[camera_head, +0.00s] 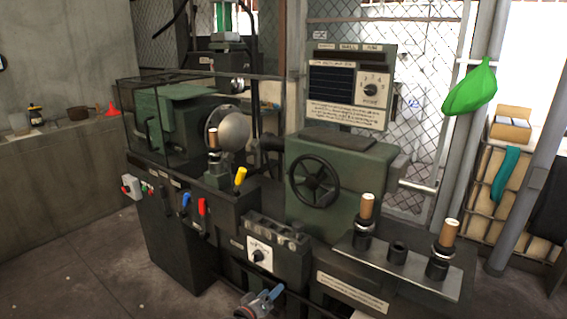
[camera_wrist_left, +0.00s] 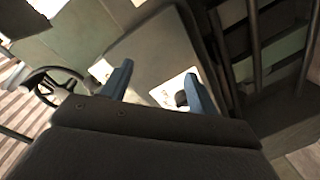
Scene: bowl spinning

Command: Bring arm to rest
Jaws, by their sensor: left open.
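My left gripper (camera_head: 268,296) is at the bottom of the head view, low in front of the green and black spinning machine. In the left wrist view its two blue fingers (camera_wrist_left: 158,88) stand apart with nothing between them. Behind the fingers, a white plate with a black knob shows on the machine's front; the plate and knob (camera_head: 260,254) also show in the head view above the gripper. My right gripper does not show.
The machine carries a rounded metal bowl form (camera_head: 234,129), a handwheel (camera_head: 314,181), and red (camera_head: 202,207), blue (camera_head: 186,203) and yellow (camera_head: 240,177) levers. Wooden-handled tools stand on a metal shelf (camera_head: 405,266) at right. Bare floor (camera_head: 70,265) lies at left.

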